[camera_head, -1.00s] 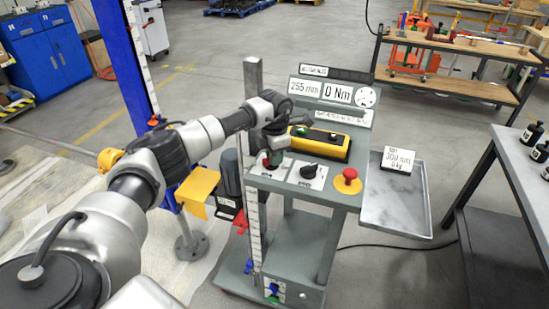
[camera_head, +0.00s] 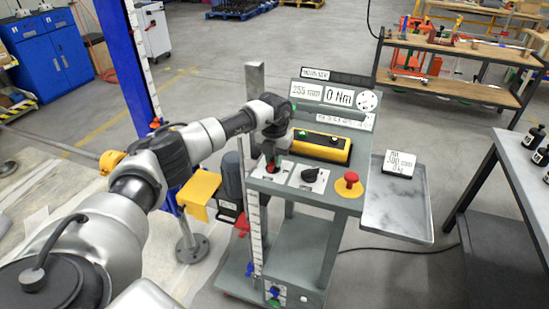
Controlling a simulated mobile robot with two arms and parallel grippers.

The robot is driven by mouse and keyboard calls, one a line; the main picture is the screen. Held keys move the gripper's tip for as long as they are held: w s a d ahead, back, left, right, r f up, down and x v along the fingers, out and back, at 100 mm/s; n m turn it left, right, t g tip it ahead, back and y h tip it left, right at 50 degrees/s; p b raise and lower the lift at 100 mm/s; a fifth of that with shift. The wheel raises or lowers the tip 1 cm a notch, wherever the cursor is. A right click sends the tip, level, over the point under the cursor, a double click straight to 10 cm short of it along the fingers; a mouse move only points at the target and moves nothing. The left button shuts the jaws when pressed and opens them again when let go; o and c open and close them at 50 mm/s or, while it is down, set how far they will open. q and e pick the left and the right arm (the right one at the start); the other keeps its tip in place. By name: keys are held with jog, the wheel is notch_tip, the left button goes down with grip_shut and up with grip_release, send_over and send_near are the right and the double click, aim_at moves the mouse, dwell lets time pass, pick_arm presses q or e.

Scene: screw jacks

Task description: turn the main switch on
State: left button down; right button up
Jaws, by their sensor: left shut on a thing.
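The grey control cart (camera_head: 285,187) stands in the middle of the view. At the left of its top is a switch with a red part (camera_head: 271,168) on a white plate, partly hidden by my left gripper (camera_head: 271,162). My left gripper points down and is shut on this switch. To its right, a black rotary knob (camera_head: 310,174) sits on another white plate. A red mushroom button (camera_head: 351,178) on a yellow base is at the right corner. A yellow box (camera_head: 325,148) with a green button lies behind them. My right gripper is not in view.
Displays reading 255 mm and 0 Nm (camera_head: 338,96) stand at the back of the cart. A grey tray (camera_head: 392,222) with a small sign is on its right. A blue column (camera_head: 112,65) and yellow plate (camera_head: 198,188) are to the left.

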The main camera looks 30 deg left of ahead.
pick_arm(q)
jog(key=shift+a+r+n, duration=0.1)
jog(key=shift+r+n, duration=0.05)
jog(key=shift+n, duration=0.15)
jog(key=c, duration=1.1)
grip_release()
notch_tip(320, 180, up, 11)
jog(key=b, duration=0.2)
jog(key=shift+f+b, duration=0.2)
jog(key=shift+b, duration=0.1)
